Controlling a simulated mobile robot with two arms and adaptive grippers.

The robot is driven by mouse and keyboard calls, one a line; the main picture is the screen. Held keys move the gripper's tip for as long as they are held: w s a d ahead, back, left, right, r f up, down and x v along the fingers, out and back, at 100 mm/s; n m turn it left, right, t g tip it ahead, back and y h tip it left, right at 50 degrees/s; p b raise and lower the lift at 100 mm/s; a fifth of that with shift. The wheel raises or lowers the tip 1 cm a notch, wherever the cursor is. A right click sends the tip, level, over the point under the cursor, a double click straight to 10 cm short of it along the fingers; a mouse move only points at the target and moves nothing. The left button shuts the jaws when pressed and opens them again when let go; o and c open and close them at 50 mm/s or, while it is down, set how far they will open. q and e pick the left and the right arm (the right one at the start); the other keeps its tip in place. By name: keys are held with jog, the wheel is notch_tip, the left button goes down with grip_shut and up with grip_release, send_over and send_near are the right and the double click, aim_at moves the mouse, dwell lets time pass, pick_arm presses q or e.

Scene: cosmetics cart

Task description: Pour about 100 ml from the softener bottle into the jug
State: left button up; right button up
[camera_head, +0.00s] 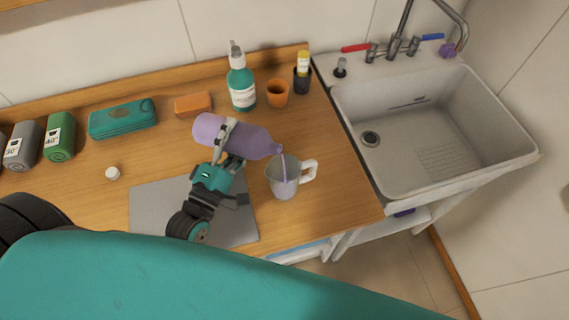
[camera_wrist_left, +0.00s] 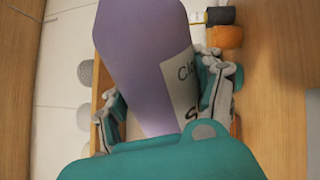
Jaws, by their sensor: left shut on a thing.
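The purple softener bottle (camera_head: 254,142) is tilted nearly onto its side, its neck pointing right and slightly down over the jug. My left gripper (camera_head: 230,139) is shut around the bottle's body; the bottle fills the middle of the left wrist view (camera_wrist_left: 150,60), between the fingers (camera_wrist_left: 160,100). A thin purple stream runs from the bottle's mouth into the jug. The clear jug (camera_head: 282,187) stands upright on the counter with its handle to the right. The liquid level in it is hard to tell. My right gripper is not in view.
A small white cap (camera_head: 112,173) lies on the wooden counter, left of a grey mat (camera_head: 160,203). Behind stand a green pump bottle (camera_head: 241,88), an orange cup (camera_head: 278,94), a dark holder (camera_head: 301,80) and an orange block (camera_head: 193,104). The sink (camera_head: 430,135) is at right.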

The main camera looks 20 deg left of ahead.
pick_arm(q)
jog(key=shift+r+m+p, duration=0.8)
jog(key=shift+m+p, duration=0.05)
jog(key=shift+m, duration=0.05)
dwell(1.4)
jog(key=shift+m+h, duration=0.3)
jog(key=shift+m, duration=0.1)
dwell(1.1)
